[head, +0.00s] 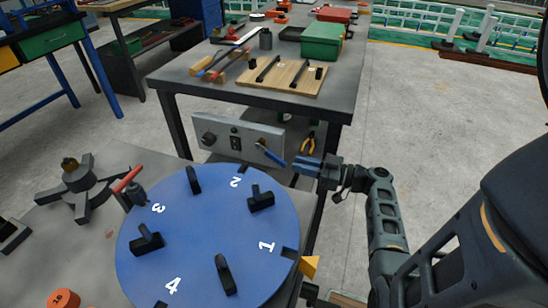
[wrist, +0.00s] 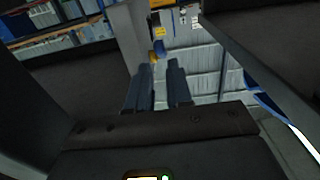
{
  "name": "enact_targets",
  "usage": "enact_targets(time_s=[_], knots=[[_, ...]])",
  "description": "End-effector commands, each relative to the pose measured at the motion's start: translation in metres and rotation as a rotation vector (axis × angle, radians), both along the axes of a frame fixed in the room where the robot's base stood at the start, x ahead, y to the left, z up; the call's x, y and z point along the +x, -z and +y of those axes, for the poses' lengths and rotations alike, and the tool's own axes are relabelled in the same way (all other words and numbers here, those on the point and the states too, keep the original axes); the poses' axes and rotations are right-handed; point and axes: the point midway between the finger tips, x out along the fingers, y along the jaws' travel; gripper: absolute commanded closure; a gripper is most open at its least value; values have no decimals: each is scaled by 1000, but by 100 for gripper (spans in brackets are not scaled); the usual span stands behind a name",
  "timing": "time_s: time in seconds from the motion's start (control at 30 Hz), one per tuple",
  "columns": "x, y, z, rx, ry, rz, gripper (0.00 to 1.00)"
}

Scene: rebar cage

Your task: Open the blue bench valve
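The blue bench valve is a blue lever handle (head: 271,155) on the grey panel (head: 222,136) at the front of the workbench. The handle slants down to the right from its pivot. My gripper (head: 298,163) is just right of the handle's lower end in the head view; I cannot tell whether they touch. In the wrist view the two fingers (wrist: 158,78) stand apart with a gap between them and nothing visibly clamped. A small blue and yellow thing shows beyond the fingertips there, too small to identify.
A blue numbered disc (head: 205,240) with black handles fills the near foreground. Orange-handled pliers (head: 309,143) hang right of the panel. The workbench (head: 190,72) holds a wooden board (head: 285,78) and a green box (head: 322,42). The floor (head: 430,110) at right is clear.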

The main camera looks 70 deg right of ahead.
Motion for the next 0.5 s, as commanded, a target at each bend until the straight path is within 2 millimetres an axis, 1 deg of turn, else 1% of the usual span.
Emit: enact_targets(time_s=[0.1,0.3,0.5], knots=[[18,-2,1,0,-3,0,80],[49,-2,2,1,-4,-1,80],[65,-1,2,0,-1,0,80]])
